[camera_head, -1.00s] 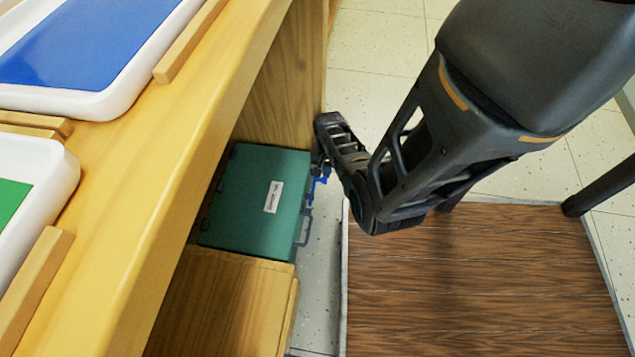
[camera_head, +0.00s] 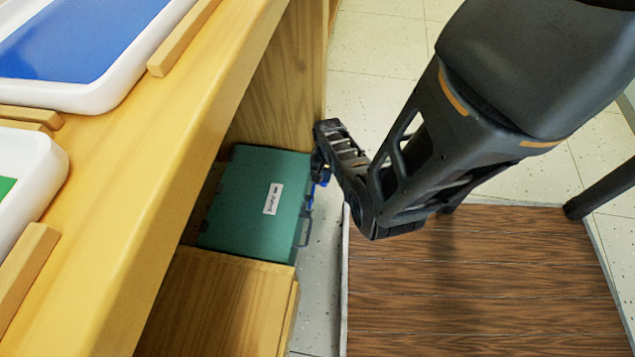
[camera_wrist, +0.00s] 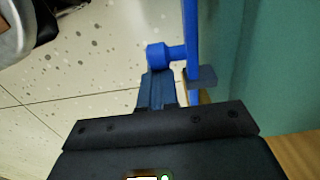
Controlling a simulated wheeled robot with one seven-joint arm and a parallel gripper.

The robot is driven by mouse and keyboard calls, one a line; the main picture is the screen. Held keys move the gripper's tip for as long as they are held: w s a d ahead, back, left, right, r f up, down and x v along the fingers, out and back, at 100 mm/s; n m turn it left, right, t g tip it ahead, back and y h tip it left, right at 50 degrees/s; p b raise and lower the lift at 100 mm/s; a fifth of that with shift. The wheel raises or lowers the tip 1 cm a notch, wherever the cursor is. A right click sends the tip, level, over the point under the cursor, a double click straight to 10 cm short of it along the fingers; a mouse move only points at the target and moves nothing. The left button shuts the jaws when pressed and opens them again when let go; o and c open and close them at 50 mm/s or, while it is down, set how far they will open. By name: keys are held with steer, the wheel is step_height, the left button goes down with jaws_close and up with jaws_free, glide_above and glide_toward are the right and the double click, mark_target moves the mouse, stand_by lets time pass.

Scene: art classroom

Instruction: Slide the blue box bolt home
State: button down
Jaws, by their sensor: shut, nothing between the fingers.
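The dark green box (camera_head: 258,210) with a white label sits in the open space under the wooden counter, its handle facing the aisle. The blue bolt (camera_head: 325,178) shows only as a small patch at the box's far right corner, mostly hidden by my gripper (camera_head: 317,170). In the wrist view the blue bolt (camera_wrist: 191,35) is a straight bar along the green box face (camera_wrist: 275,70), with a round knob (camera_wrist: 160,57) sticking out to the left. My gripper (camera_wrist: 158,88) is shut and empty, its fingertips right at the knob; I cannot tell if they touch it.
A wooden block or cabinet (camera_head: 220,305) stands in front of the box. The counter edge (camera_head: 165,190) overhangs on the left, with white trays (camera_head: 95,92) on top. A brown wood-patterned platform (camera_head: 470,290) lies at the right. Speckled floor (camera_head: 375,60) is open beyond.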

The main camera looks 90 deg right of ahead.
steer(key=shift+w+a+p, duration=0.15)
steer(key=shift+a+p, duration=0.7)
steer(key=shift+a, duration=0.6)
steer(key=shift+d, duration=0.15)
steer(key=shift+d, duration=0.4)
steer(key=shift+r+p, duration=3.3)
steer(key=shift+r, duration=0.25)
steer(key=shift+f, duration=0.1)
